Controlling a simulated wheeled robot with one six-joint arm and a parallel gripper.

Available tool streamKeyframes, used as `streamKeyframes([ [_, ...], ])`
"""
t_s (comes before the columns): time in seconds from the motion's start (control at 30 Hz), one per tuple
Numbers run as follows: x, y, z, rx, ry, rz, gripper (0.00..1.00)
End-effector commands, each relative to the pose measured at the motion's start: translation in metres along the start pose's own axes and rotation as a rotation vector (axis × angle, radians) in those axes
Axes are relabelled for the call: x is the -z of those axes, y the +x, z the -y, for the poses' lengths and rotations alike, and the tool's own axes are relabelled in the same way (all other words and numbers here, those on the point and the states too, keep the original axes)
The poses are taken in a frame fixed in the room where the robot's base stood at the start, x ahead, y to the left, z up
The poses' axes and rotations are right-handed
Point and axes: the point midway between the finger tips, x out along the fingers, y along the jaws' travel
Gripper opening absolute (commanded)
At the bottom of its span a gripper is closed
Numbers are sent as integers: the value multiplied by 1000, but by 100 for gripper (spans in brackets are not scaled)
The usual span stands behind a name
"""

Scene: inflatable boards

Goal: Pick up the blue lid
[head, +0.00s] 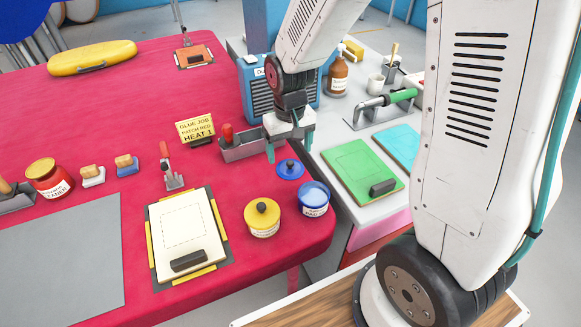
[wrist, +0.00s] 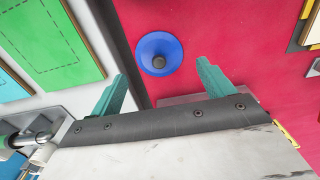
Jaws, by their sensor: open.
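The blue lid (head: 290,169) is a round disc with a dark knob. It lies flat on the red table, just behind the open blue-labelled jar (head: 313,199). In the wrist view the lid (wrist: 150,57) lies ahead of the fingertips, a little left of the middle of the gap. My gripper (head: 290,150) has two teal fingers spread apart, with nothing between them. It hangs above the table near the lid, a little behind it. In the wrist view the gripper (wrist: 160,78) shows both fingers open.
A yellow-lidded jar (head: 262,219) stands left of the blue jar. A grey tray (head: 243,151) with a red-handled tool sits left of my gripper. A side bench (head: 337,139) with green and cyan boards lies to the right. The red table's edge runs close to the lid.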

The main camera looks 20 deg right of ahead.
Motion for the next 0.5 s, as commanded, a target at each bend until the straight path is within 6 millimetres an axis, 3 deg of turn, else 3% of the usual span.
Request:
streamKeyframes([
  [0.3,1,44,-2,0,0,4,81],
  [0.5,1,48,-2,0,0,1,81],
])
